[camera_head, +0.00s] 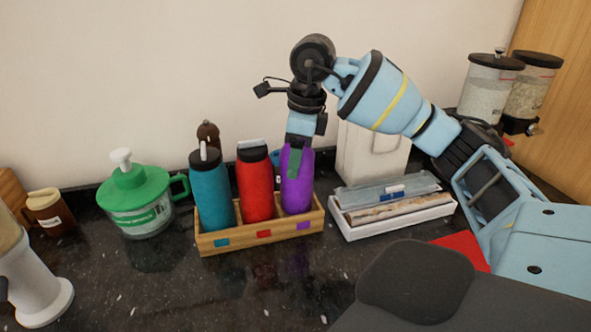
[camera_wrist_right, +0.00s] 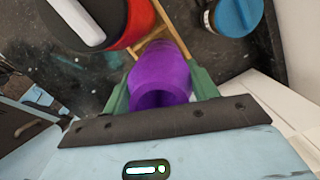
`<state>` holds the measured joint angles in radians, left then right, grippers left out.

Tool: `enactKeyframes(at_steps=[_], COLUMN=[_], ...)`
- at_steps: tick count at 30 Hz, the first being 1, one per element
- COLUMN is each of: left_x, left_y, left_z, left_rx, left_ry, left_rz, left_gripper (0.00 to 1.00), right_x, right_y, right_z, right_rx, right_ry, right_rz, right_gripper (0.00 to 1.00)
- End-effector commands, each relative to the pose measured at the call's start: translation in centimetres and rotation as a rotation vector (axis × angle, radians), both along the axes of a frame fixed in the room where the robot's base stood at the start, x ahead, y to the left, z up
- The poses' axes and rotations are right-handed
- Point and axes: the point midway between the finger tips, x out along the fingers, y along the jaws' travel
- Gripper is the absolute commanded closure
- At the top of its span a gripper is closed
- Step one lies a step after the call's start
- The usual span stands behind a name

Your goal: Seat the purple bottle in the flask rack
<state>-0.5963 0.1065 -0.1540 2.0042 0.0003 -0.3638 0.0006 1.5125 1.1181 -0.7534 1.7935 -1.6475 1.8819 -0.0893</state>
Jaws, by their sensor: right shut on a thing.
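The purple bottle (camera_head: 298,192) stands upright at the right-hand place of the wooden flask rack (camera_head: 262,240), above the purple tag. Its lower end is hidden behind the rack's front wall, so I cannot tell whether it touches the rack floor. My right gripper (camera_head: 295,160) reaches down from above and is shut on the bottle's upper part. In the right wrist view the bottle (camera_wrist_right: 160,72) sits between the green fingers (camera_wrist_right: 160,90). A teal bottle (camera_head: 212,195) and a red bottle (camera_head: 256,187) stand in the left and middle places. My left gripper is not in view.
A green-lidded jug (camera_head: 138,200) stands left of the rack. A white tray with packets (camera_head: 392,222) lies close on the right, with a white canister (camera_head: 370,160) behind. A pepper mill (camera_head: 208,133) stands behind the rack.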

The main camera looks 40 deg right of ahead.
Motion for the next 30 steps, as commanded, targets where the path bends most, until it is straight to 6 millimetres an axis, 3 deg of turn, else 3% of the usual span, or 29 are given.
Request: enactKeyframes(at_steps=[6,20,21,26,30], left_x=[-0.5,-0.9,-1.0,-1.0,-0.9], left_y=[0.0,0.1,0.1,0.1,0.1], left_z=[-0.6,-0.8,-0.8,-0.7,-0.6], left_rx=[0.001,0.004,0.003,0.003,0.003], left_ry=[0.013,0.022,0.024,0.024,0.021], left_rz=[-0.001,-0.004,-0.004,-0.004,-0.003], left_gripper=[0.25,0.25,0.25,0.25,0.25], right_x=[-0.1,0.0,0.0,0.0,0.0], right_y=[0.0,0.0,0.0,0.0,0.0], right_z=[-3.2,-3.9,-4.0,-3.9,-3.9], right_rx=[-0.002,0.000,0.000,0.000,0.000], right_ry=[0.004,0.002,0.002,0.002,0.002], right_rz=[0.000,0.000,0.000,0.000,0.000], right_gripper=[0.82,0.82,0.40,0.20,0.20])
